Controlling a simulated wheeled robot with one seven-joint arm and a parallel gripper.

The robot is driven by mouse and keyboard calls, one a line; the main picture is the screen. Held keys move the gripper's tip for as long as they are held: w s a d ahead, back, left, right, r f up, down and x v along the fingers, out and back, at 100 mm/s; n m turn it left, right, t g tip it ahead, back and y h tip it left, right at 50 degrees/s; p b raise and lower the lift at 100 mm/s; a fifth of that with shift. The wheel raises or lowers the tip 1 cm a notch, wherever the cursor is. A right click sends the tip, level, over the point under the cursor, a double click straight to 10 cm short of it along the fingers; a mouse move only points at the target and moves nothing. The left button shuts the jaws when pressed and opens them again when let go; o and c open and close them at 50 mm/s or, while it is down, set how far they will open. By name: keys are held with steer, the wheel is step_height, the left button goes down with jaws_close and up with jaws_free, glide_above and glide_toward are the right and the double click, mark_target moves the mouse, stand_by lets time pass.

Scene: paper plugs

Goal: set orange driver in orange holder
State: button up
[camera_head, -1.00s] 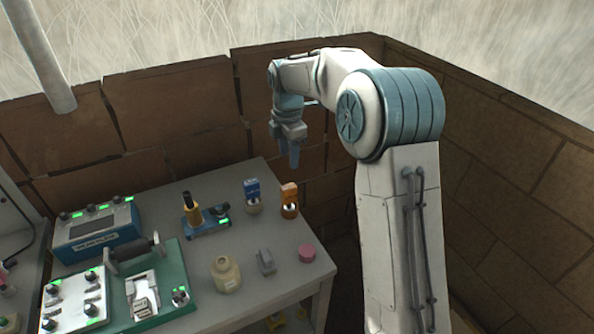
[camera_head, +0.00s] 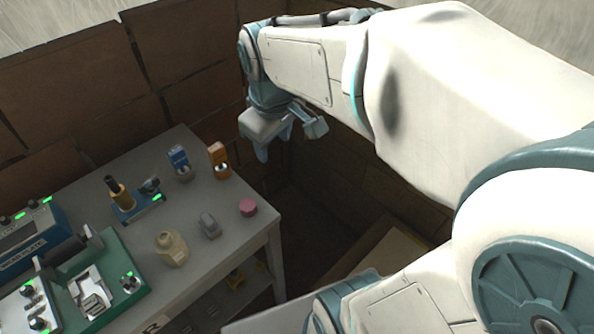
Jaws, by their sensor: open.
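I cannot make out an orange driver for certain. My gripper (camera_head: 288,140) hangs in the air to the right of the orange holder, past the table's right edge. Its fingers are apart, and I see nothing between them.
On the table (camera_head: 226,224) are a pink cylinder (camera_head: 248,208), a grey block (camera_head: 210,226), a cream bottle (camera_head: 172,248) and a blue stand with a yellow-and-black tool (camera_head: 118,193). Green and blue equipment fills the left. Brick walls stand behind and right.

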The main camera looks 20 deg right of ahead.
steer(key=s+d+f+m+t, duration=0.1)
steer(key=s+d+f+m, duration=0.1)
steer(key=s+m, duration=0.4)
steer(key=shift+s+f, duration=0.5)
steer(key=shift+s, duration=0.75)
